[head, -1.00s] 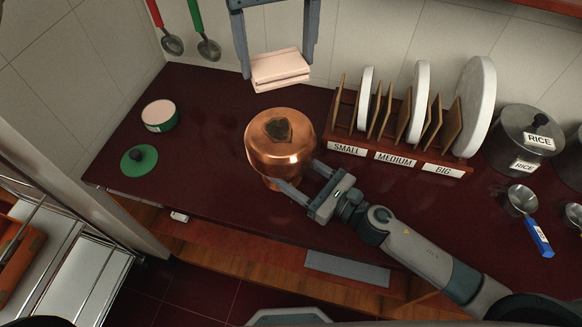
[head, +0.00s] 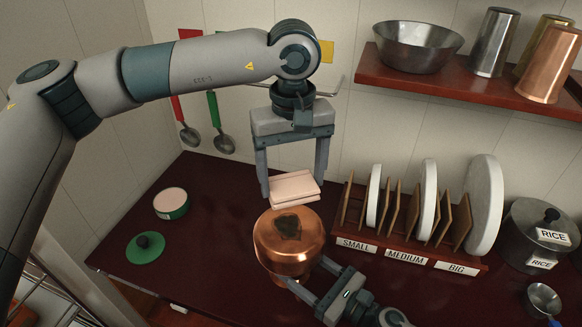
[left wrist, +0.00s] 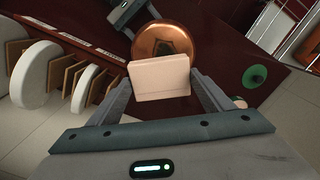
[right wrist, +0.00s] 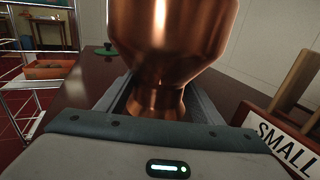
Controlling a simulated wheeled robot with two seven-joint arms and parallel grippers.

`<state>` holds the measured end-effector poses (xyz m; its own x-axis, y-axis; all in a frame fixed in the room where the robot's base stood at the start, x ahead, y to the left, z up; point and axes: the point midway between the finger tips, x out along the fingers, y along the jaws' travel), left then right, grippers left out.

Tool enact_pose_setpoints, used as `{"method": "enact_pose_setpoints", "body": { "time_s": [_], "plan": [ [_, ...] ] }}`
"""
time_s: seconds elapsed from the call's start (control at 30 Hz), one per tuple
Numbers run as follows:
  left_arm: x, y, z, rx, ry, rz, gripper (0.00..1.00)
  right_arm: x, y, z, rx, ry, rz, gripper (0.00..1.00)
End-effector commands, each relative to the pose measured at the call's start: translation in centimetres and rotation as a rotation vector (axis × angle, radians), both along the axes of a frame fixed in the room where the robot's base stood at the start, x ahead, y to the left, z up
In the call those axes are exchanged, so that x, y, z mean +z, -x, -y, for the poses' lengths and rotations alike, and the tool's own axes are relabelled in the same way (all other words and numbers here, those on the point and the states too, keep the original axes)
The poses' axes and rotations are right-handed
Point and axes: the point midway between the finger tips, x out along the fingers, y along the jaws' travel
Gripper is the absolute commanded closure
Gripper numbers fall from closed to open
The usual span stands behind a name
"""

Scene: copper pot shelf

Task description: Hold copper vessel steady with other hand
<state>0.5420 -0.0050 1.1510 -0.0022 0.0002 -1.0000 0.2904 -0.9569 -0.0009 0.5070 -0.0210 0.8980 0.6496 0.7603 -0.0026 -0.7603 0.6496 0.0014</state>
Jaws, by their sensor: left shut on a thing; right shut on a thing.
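The copper vessel (head: 284,242) stands on the dark red counter, with a dark irregular patch on its top. My right gripper (head: 301,288) is shut around its narrow lower part, and the copper neck (right wrist: 158,100) shows between the fingers in the right wrist view. My left gripper (head: 293,188) points down above the vessel, shut on a pale pink folded pad (head: 294,186). The pad (left wrist: 159,78) also shows between the fingers in the left wrist view. In the head view the pad appears just above and behind the vessel; whether they touch is unclear.
A wooden rack (head: 412,252) with white discs, labelled SMALL, MEDIUM and BIG, stands right of the vessel. A green-and-white tin (head: 171,204) and green lid (head: 145,248) lie left. A shelf (head: 470,81) holding metal ware hangs upper right.

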Motion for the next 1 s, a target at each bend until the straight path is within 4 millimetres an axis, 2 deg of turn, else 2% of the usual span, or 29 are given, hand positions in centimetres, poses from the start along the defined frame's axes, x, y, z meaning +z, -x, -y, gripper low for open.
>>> {"method": "enact_pose_setpoints", "body": {
  "time_s": [0.47, 1.0],
  "plan": [
    [-0.5, 0.0, 0.0, 0.0, -0.001, 0.0, 0.44, 0.3, 0.0, -0.1, 0.001, -0.002, 0.003, 0.89],
    [-5.0, 0.0, 0.0, 0.001, 0.0, -0.001, 0.44, 0.3, 0.0, -0.1, 0.001, -0.002, 0.003, 0.89]
  ]
}}
